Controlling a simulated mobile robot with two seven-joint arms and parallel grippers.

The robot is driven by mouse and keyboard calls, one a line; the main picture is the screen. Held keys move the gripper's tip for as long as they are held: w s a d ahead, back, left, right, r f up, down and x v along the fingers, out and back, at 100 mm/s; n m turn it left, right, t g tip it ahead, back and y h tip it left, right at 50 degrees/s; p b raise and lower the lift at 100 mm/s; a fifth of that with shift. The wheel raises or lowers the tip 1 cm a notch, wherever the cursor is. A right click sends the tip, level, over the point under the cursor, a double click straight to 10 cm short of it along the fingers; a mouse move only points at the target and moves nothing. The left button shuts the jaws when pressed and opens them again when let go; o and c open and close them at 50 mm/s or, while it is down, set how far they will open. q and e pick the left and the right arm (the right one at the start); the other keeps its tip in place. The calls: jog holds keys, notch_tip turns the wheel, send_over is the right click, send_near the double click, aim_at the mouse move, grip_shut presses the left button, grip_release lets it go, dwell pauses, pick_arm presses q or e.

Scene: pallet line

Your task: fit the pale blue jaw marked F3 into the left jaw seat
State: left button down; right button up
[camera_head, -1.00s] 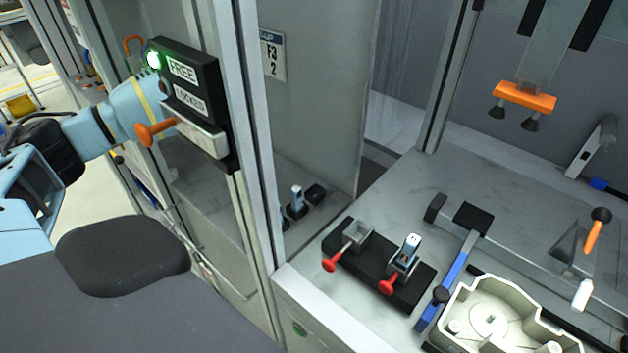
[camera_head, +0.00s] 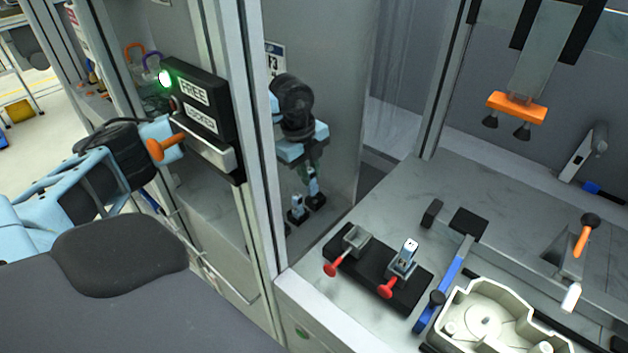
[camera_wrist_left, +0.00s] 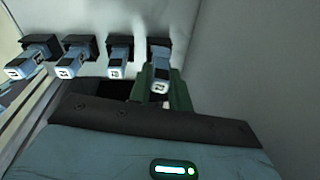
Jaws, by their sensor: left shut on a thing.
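My left gripper (camera_head: 314,170) shows beyond the frame post and is shut on a pale blue jaw (camera_head: 312,186), upright at a black holder. The left wrist view shows this jaw (camera_wrist_left: 160,75) between green fingers (camera_wrist_left: 158,90), at the rightmost holder (camera_wrist_left: 158,43); whether it is fully seated is unclear. Several similar pale blue jaws (camera_wrist_left: 118,62) stand in holders to its left. Their marks are too small to read surely, so I cannot tell which is F3. The left jaw seat (camera_head: 354,239), grey with a red handle, looks empty. The right seat holds a jaw (camera_head: 408,250). My right gripper is out of view.
A post (camera_head: 250,130) and a FREE/LOCKED panel (camera_head: 200,110) with a green lamp stand between my arm's near part and the bench. A blue bar (camera_head: 447,285) and a pale casting (camera_head: 490,315) lie right of the seats. An orange suction tool (camera_head: 516,107) hangs above.

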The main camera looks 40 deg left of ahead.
pick_arm(q)
jog(key=f, duration=0.1)
jog(key=d+f, duration=0.1)
jog(key=shift+w+d+f+p, duration=0.1)
jog(key=shift+w+f+p, duration=0.05)
jog(key=shift+f+p, duration=0.2)
jog(key=shift+s+f, duration=0.2)
jog(key=shift+f, duration=0.1)
jog(key=c, duration=1.3)
grip_release()
jog(key=shift+w+f, duration=0.1)
jog(key=shift+f, duration=0.1)
jog(key=shift+w, duration=0.15)
jog(key=shift+r, duration=0.2)
jog(key=shift+f+b, duration=0.25)
jog(key=shift+b, duration=0.1)
jog(key=r, duration=0.2)
jog(key=a+r, duration=0.1)
jog(key=r, duration=0.3)
jog(key=shift+w+a+r, duration=0.1)
jog(key=shift+a+r, duration=0.3)
jog(key=shift+r, duration=0.65)
